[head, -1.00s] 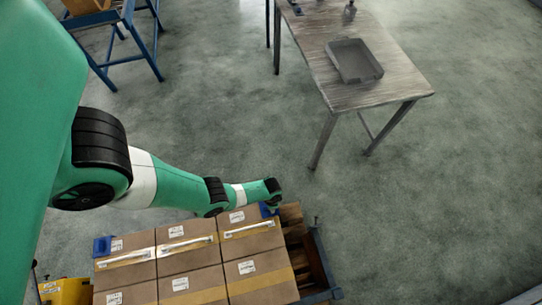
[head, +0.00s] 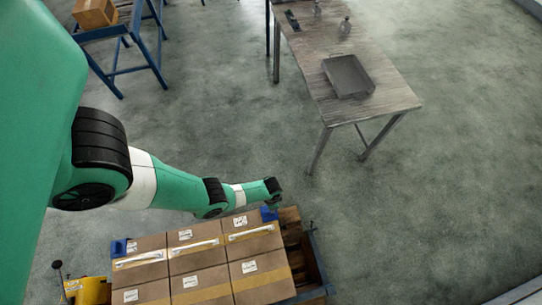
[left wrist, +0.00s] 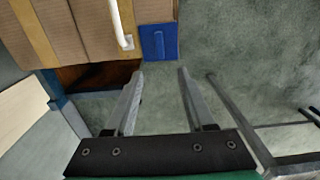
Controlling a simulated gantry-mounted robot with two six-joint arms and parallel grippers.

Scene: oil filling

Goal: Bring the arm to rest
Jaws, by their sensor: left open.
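My left arm (head: 185,188) comes in from the left in the head view, green with black joints and a white band. It reaches over the far edge of the stacked cardboard boxes (head: 185,257). Its gripper cannot be made out in the head view. In the left wrist view my left gripper (left wrist: 160,75) has its two grey fingers apart with nothing between them. Past the fingertips are a blue corner piece (left wrist: 158,42) and a box with a white handle strip (left wrist: 120,22). My right gripper is not in view.
A wooden table (head: 385,100) with a grey tray (head: 348,76) and a small bottle (head: 345,25) stands at the upper right. A blue stand (head: 130,68) holding a cardboard box (head: 95,12) is at the upper left. The floor between them is clear.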

